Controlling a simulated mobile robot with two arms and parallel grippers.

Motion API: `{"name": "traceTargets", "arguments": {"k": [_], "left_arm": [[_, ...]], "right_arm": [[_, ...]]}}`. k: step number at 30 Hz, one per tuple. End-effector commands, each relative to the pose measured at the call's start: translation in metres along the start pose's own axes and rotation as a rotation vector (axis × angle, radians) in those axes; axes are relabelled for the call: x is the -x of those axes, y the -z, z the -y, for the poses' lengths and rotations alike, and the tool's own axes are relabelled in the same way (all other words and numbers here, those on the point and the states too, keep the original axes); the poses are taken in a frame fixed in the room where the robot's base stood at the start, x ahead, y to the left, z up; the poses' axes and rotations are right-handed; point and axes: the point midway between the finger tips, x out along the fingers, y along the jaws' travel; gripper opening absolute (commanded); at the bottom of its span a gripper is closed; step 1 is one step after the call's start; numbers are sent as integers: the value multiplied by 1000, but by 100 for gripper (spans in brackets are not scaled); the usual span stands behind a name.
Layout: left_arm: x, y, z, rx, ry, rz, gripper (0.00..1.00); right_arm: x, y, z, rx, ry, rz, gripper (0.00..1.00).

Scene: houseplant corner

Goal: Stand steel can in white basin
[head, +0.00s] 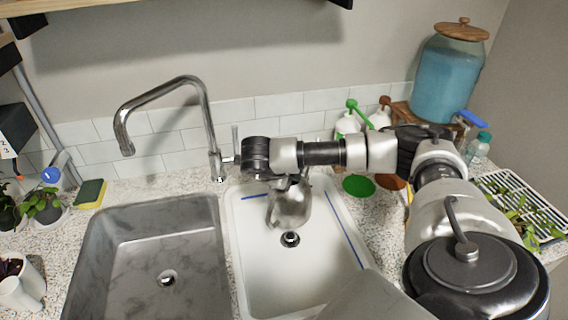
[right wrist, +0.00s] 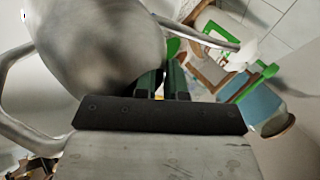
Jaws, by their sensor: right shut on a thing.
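The steel can (head: 291,207) is a shiny grey metal can. In the head view it shows over the back part of the white basin (head: 340,282), just behind the drain. I cannot tell whether its bottom touches the basin floor. My right gripper (head: 284,183) points down at the top of the can and is shut on it; its fingertips are mostly hidden. In the right wrist view the can's rounded body (right wrist: 95,40) fills the upper left, against the dark green fingers (right wrist: 165,84). My left gripper is not in view.
A grey steel basin (head: 205,235) lies left of the white one, with a tall tap (head: 205,120) behind. Bottles with green tops, a blue dispenser (head: 446,80) and a seedling rack (head: 520,205) stand right. A sponge (head: 90,194) and potted plants are left.

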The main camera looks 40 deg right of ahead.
Motion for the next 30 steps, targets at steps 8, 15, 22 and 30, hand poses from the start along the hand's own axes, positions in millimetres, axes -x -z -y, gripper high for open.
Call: {"name": "traceTargets", "arguments": {"k": [8,15,22,30], "left_arm": [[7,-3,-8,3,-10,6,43],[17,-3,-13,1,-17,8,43],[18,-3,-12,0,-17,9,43],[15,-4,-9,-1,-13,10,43]], "right_arm": [[-11,-30,-5,0,1,0,0],[-31,-34,-23,3,0,-3,0],[-41,-36,-31,0,1,-1,0],[-43,-37,-34,1,0,-1,16]]}}
